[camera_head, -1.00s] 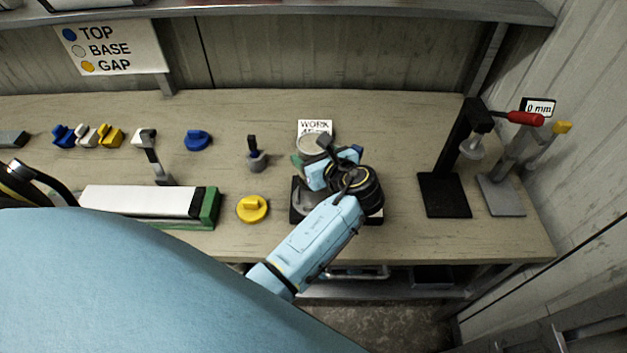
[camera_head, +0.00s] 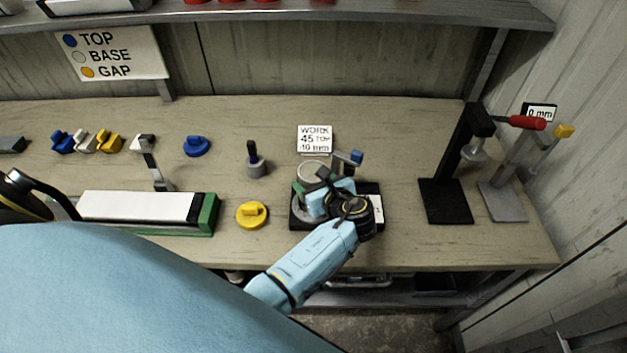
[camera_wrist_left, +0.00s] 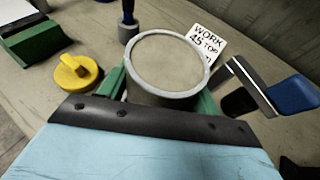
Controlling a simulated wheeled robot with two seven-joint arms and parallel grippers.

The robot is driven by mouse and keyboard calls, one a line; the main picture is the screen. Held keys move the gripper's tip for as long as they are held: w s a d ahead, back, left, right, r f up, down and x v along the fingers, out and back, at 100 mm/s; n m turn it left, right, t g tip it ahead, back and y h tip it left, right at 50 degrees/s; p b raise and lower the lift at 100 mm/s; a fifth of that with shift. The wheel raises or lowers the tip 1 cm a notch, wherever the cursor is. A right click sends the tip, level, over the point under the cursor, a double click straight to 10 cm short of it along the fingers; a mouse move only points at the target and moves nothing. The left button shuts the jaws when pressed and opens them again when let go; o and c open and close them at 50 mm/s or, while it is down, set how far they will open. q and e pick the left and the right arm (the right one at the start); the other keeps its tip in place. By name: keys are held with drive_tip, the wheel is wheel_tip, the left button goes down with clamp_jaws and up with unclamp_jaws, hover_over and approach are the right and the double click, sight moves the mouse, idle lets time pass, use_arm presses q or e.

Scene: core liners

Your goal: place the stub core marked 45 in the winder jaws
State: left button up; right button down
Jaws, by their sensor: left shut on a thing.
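A short grey-rimmed cylinder with a pale flat top, the stub core (camera_head: 312,172), stands upright at my left gripper (camera_head: 322,187). In the left wrist view the core (camera_wrist_left: 168,62) fills the space straight ahead of the gripper, with green pieces at its left and right. My left gripper is shut on it, though its fingertips are largely hidden. Below is a dark base (camera_head: 298,222), mostly covered by my wrist. I cannot tell whether the core touches the base or whether the green pieces are winder jaws. No mark 45 shows on the core. My right gripper is not in view.
A sign reading WORK 45 TOP (camera_head: 314,139) stands behind the core. A blue-ended lever (camera_wrist_left: 290,95) is close at the right. A yellow knobbed disc (camera_head: 252,214) and a dark-handled grey piece (camera_head: 256,165) stand left. A black stand (camera_head: 446,200) is farther right.

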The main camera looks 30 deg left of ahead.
use_arm(q)
drive_tip(key=o, duration=0.9)
drive_tip(key=shift+o, duration=0.2)
drive_tip(key=shift+r, duration=0.15)
drive_tip(key=v, duration=1.2)
